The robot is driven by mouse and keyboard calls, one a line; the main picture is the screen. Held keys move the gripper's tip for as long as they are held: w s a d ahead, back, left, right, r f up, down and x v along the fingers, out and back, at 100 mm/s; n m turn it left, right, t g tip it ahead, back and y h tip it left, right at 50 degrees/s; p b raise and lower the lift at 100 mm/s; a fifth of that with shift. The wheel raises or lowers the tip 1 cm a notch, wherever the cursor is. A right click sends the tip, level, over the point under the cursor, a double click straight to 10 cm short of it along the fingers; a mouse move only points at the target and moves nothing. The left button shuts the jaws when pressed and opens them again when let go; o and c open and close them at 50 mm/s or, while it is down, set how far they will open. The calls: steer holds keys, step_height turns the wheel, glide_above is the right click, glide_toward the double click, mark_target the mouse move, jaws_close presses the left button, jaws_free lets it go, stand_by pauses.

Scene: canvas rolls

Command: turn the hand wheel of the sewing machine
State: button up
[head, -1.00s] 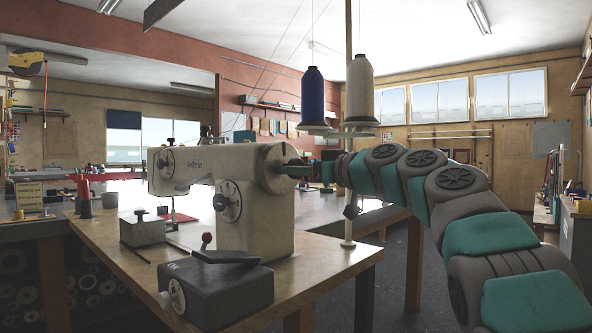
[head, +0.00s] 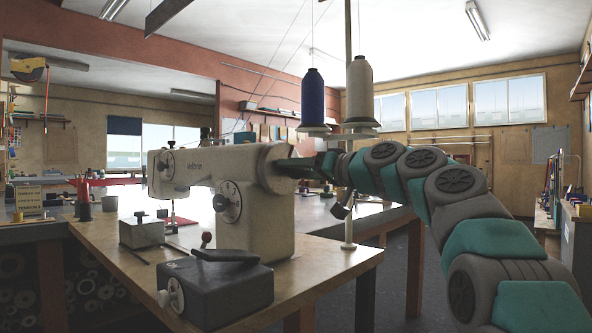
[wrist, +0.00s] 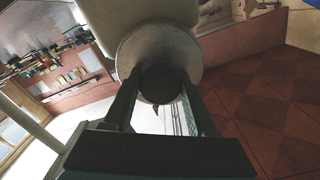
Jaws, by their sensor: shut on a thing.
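The cream sewing machine (head: 228,165) stands on the wooden table in the head view. Its hand wheel (head: 268,170) is at the right end of the machine's arm. My gripper (head: 288,166) reaches it from the right. The wheel's far side is hidden in the head view.
A dark control box (head: 216,292) with a side knob stands at the table's front edge. A thread stand with a blue cone (head: 314,100) and a white cone (head: 360,92) rises behind my arm. A small metal box (head: 141,231) sits left of the machine.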

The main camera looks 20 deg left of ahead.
steer(key=shift+r+m+p, duration=0.2)
steer(key=shift+m+p, duration=0.2)
steer(key=shift+m, duration=0.6)
steer(key=m+p, duration=0.2)
steer(key=m, duration=0.1)
steer(key=shift+a+f+m, duration=0.1)
steer(key=shift+m, duration=0.2)
steer(key=m+p, duration=0.1)
steer(key=m, duration=0.1)
steer(key=shift+m+p, duration=0.4)
steer(key=m, duration=0.2)
steer(key=shift+m, duration=0.3)
steer(key=m, duration=0.6)
steer(key=shift+f+p, duration=0.15)
steer(key=shift+p, duration=0.15)
steer(key=m, duration=0.6)
steer(key=shift+m, duration=0.3)
steer(key=shift+f, duration=0.1)
steer(key=o, duration=1.3)
